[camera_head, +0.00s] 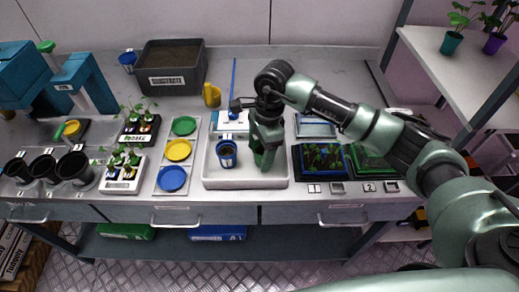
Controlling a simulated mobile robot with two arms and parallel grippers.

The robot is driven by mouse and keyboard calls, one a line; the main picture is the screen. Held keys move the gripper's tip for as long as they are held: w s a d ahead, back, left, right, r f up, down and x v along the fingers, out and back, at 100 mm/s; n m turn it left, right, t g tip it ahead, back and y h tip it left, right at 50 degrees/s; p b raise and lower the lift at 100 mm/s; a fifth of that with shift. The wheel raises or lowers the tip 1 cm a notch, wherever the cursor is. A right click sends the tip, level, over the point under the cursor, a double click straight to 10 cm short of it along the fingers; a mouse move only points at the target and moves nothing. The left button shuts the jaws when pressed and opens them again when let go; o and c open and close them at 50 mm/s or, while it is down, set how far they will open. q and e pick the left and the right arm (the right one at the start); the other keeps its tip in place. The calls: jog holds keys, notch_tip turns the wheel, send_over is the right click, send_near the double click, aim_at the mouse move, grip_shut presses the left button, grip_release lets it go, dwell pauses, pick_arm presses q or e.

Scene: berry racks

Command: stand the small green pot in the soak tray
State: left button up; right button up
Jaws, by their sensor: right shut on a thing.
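The soak tray (247,184) is a shallow white tray at the middle front of the bench. My right gripper (266,150) points down over the tray's right half and is shut on the small green pot (263,159). The fingers hide much of the pot, which looks roughly upright. I cannot tell whether its base touches the tray floor. A blue pot (227,155) with dark filling stands in the tray's left half, apart from the green pot. My left gripper is not in view.
Green, yellow and blue saucers (178,150) lie on a strip left of the tray. A planted dark tray (322,160) stands close on its right. A grey soil bin (172,69) and a yellow cup (211,95) stand behind. Black pots (75,167) stand at the left front.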

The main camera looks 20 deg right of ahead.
jog(key=shift+f, duration=0.15)
jog(key=o, duration=1.3)
jog(key=shift+o, duration=0.2)
